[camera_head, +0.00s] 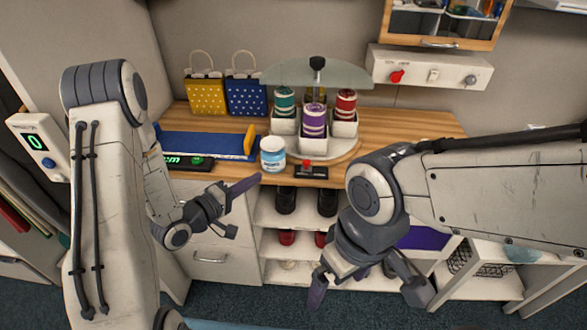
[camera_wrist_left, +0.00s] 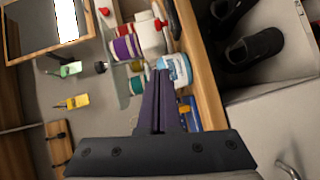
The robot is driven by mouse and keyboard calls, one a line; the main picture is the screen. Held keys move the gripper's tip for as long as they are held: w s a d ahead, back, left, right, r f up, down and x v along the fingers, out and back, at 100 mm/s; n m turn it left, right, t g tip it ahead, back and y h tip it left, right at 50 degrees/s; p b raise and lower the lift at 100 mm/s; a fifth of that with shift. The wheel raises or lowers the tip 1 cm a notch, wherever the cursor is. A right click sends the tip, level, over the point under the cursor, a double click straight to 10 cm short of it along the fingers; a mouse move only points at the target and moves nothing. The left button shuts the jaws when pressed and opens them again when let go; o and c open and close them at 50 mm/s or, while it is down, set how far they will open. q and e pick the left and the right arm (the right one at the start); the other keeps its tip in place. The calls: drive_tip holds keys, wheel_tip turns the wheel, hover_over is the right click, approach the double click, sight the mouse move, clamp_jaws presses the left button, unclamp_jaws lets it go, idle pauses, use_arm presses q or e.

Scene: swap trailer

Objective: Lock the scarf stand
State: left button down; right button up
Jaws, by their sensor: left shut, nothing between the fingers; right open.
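The scarf stand (camera_head: 322,147) is a round white turntable on the wooden counter, with rolled teal, purple and red scarves in white cups, a clear curved panel and a black knob (camera_head: 317,63) on top. A small black block with a red top (camera_head: 307,166) sits at its front edge. In the left wrist view the purple scarf roll (camera_wrist_left: 126,47) shows sideways. My left gripper (camera_head: 256,181) is shut and empty, its purple fingers just in front of the counter edge, left of the block. My right gripper (camera_head: 366,291) is open and empty, low in front of the shelves.
A white jar with a blue label (camera_head: 273,155) stands close to the left fingertips. A blue board (camera_head: 205,144), yellow bag (camera_head: 204,96) and blue bag (camera_head: 246,96) are further left. Shoes (camera_head: 286,200) stand on shelves below. A control panel (camera_head: 430,72) hangs above right.

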sight(307, 166)
idle(0.3)
use_arm(q)
drive_tip(key=p+x, duration=0.2)
drive_tip(key=x, duration=0.8)
drive_tip(key=shift+d+r, duration=0.1)
drive_tip(key=shift+r, duration=0.1)
drive_tip(key=shift+w+d+f, duration=0.1)
drive_tip(key=shift+d+f, duration=0.05)
drive_tip(key=shift+d, duration=0.45)
drive_tip(key=shift+w+d+f, duration=0.1)
drive_tip(key=shift+d, duration=0.5)
drive_tip(key=shift+w+d+f+p, duration=0.2)
drive_tip(key=shift+d+p, duration=0.15)
drive_tip(key=shift+d, duration=0.3)
use_arm(e)
wheel_tip(307, 166, up, 3)
drive_tip(key=shift+f, duration=0.15)
